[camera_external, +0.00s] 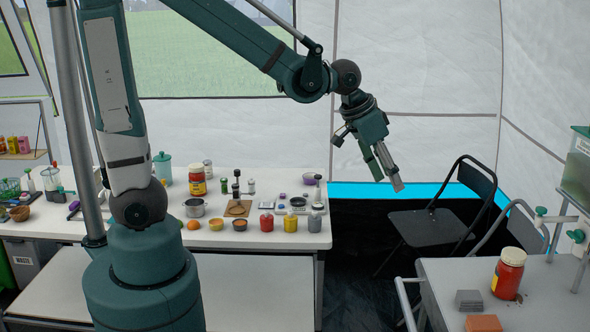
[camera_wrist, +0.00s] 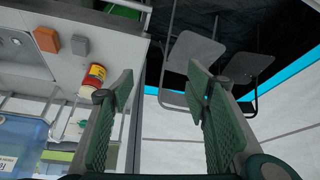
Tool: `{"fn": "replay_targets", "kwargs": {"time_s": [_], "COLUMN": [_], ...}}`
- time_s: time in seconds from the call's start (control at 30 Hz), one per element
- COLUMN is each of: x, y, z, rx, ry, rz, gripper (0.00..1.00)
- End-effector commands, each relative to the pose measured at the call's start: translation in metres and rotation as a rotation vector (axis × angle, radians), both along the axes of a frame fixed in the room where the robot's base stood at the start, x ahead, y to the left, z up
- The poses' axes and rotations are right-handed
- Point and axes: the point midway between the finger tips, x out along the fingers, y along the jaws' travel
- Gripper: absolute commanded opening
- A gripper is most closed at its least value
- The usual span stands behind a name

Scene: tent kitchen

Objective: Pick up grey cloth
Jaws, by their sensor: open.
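The grey cloth (camera_external: 468,300) looks like a small folded grey stack. It lies on the near right counter (camera_external: 440,275), beside an orange block (camera_external: 483,323). The cloth also shows as a small grey square in the upper left of the wrist view (camera_wrist: 81,46). My gripper (camera_external: 386,172) is in the air, left of and well above that counter, apart from the cloth. In the wrist view my gripper (camera_wrist: 162,76) has its two fingers spread with nothing between them.
A red and yellow jar (camera_external: 508,272) stands behind the cloth on the same counter. A tap (camera_external: 551,216) rises at its back. A dark folding chair (camera_external: 443,215) stands behind that counter. A long table (camera_external: 275,240) at left carries several jars, bowls and pots.

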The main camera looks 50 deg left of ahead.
Motion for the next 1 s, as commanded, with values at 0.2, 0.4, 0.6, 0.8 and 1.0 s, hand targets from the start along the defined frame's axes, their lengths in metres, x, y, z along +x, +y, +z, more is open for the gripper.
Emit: {"fn": "replay_targets", "kwargs": {"time_s": [0.2, 0.4, 0.6, 0.8, 1.0], "x": [0.005, 0.003, -0.004, -0.015, -0.029], "y": [-0.056, -0.106, -0.156, -0.206, -0.245], "z": [-0.024, -0.048, -0.076, -0.106, -0.133], "rx": [0.01, 0.019, 0.03, 0.041, 0.051], "ry": [0.016, 0.03, 0.044, 0.057, 0.067], "rz": [-0.073, -0.138, -0.202, -0.267, -0.319], "gripper": [0.48, 0.48, 0.48, 0.48, 0.48]}}
